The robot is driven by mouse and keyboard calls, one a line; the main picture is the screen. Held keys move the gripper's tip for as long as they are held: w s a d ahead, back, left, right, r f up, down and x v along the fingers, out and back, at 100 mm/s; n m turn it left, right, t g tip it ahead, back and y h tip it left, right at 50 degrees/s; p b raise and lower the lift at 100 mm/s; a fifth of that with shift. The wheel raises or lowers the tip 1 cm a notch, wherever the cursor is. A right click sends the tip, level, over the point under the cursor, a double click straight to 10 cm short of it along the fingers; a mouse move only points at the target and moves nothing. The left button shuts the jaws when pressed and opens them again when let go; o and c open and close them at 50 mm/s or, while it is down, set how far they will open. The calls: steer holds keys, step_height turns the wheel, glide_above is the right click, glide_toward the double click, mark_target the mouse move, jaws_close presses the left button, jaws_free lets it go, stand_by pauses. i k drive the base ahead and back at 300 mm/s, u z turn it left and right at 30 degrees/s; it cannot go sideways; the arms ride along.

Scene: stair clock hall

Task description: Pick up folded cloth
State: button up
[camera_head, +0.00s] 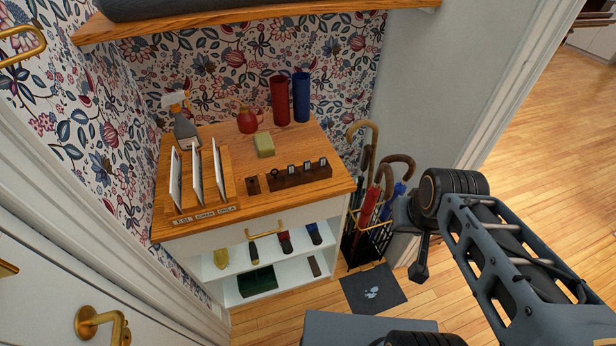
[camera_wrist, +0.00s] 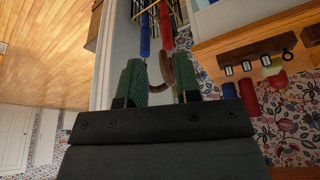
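A small yellow-green block with soft edges (camera_head: 264,145) lies on the wooden top of the cabinet; it may be the folded cloth. A dark green flat item (camera_head: 257,281) on the low shelf also looks like folded fabric, and I cannot tell for sure which is meant. My gripper (camera_wrist: 161,82) is open in the wrist view, its two green-padded fingers apart with nothing held between them. A brown curved cane handle (camera_wrist: 184,72) shows behind the fingers. In the head view my arm is at the right, away from the cabinet top.
The cabinet top (camera_head: 290,205) also bears upright letters (camera_head: 197,178), a dark key block (camera_head: 300,175), a red bottle (camera_head: 280,100) and a blue bottle (camera_head: 301,97). An umbrella stand (camera_head: 367,245) with canes stands between cabinet and arm. A shelf (camera_head: 240,22) overhangs the back.

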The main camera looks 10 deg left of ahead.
mark_target(264, 144)
steer(key=k, duration=0.55)
steer(key=u, duration=0.85)
steer(key=i, duration=1.25)
steer(key=z, duration=0.4)
